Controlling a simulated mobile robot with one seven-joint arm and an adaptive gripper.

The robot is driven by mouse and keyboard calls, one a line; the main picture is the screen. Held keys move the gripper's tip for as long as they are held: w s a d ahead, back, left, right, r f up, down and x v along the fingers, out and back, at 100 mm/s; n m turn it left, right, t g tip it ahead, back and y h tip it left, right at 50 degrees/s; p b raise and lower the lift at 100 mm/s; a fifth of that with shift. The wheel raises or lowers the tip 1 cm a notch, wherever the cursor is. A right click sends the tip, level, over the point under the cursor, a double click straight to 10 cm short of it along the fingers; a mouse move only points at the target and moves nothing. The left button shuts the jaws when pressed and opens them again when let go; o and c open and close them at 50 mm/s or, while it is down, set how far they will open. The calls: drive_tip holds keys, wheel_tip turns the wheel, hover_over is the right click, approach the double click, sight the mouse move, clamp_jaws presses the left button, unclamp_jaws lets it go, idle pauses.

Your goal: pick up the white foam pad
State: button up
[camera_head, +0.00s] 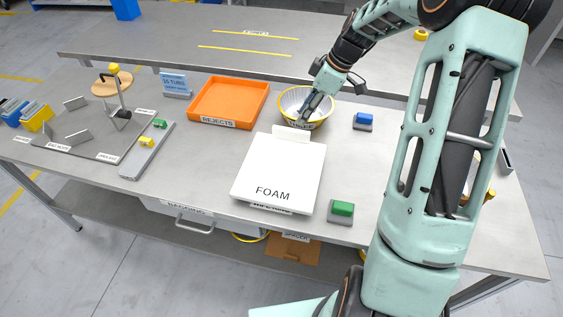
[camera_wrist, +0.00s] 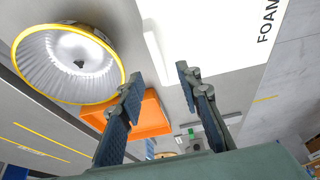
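The white foam pad (camera_head: 277,165), marked FOAM, lies flat near the middle front of the table. It also shows at the top of the wrist view (camera_wrist: 210,25), cut off by the frame edge. My gripper (camera_head: 304,117) is in front of the yellow-rimmed bowl in the head view, just beyond the pad's far edge. In the wrist view my gripper (camera_wrist: 159,80) has its two fingers well apart with nothing between them. The pad lies beyond the fingertips, apart from them. The gripper's exact height above the table is hard to tell.
The yellow-rimmed bowl (camera_head: 292,100) stands behind the pad, very near my gripper. An orange REJECTS tray (camera_head: 228,101) is to its left. A green button block (camera_head: 342,209) sits right of the pad and a blue one (camera_head: 363,120) farther back. Bare table lies left of the pad.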

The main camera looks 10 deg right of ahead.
sight(292, 129)
drive_tip(key=x, duration=0.4)
drive_tip(key=shift+w+x, duration=0.1)
drive_tip(key=shift+x, duration=1.4)
drive_tip(key=shift+w+x, duration=0.15)
drive_tip(key=shift+x, duration=1.35)
drive_tip(key=shift+r, duration=0.1)
clamp_jaws()
